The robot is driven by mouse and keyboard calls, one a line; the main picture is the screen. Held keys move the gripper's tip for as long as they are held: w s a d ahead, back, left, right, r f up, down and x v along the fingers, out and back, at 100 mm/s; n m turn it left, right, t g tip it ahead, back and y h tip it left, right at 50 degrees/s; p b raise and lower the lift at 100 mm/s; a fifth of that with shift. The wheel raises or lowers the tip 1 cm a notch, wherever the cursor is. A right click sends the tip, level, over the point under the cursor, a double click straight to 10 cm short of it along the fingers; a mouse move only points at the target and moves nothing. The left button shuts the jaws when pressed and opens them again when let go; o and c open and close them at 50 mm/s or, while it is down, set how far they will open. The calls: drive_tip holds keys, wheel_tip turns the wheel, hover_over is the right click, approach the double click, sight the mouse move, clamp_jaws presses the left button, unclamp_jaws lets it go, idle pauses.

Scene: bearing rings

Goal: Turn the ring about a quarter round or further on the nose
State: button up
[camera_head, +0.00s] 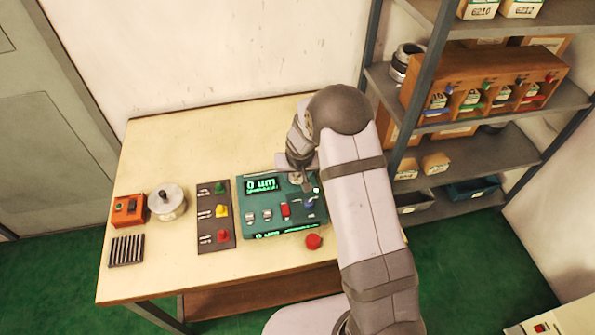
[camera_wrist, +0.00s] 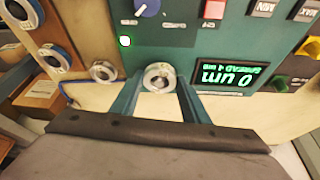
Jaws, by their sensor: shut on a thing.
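In the wrist view a small metal ring (camera_wrist: 158,77) sits at the edge of the teal gauge box (camera_wrist: 222,40), its round bore facing the camera. My gripper (camera_wrist: 158,84) has its two teal fingers closed on either side of the ring, touching it. The nose itself is mostly hidden by the ring and fingers. In the head view my gripper (camera_head: 299,182) reaches down over the right part of the teal gauge box (camera_head: 262,216); the ring cannot be made out there. The box's display (camera_head: 262,185) reads 0 um.
A panel of colored buttons (camera_head: 216,216), a round metal part (camera_head: 167,203), an orange box (camera_head: 129,210) and a slotted block (camera_head: 126,251) stand to the left on the table (camera_head: 160,140). A shelf (camera_head: 470,150) with boxes stands right.

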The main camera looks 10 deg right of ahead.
drive_tip(key=shift+a+p, duration=0.2)
drive_tip(key=shift+p, duration=0.25)
drive_tip(key=shift+f+m+b, duration=0.25)
drive_tip(key=shift+m+b, duration=0.25)
drive_tip(key=shift+b, duration=2.55)
drive_tip(key=shift+s+d+m+h+b, duration=0.15)
drive_tip(key=shift+m+h+b, duration=0.35)
drive_tip(key=shift+b, duration=1.1)
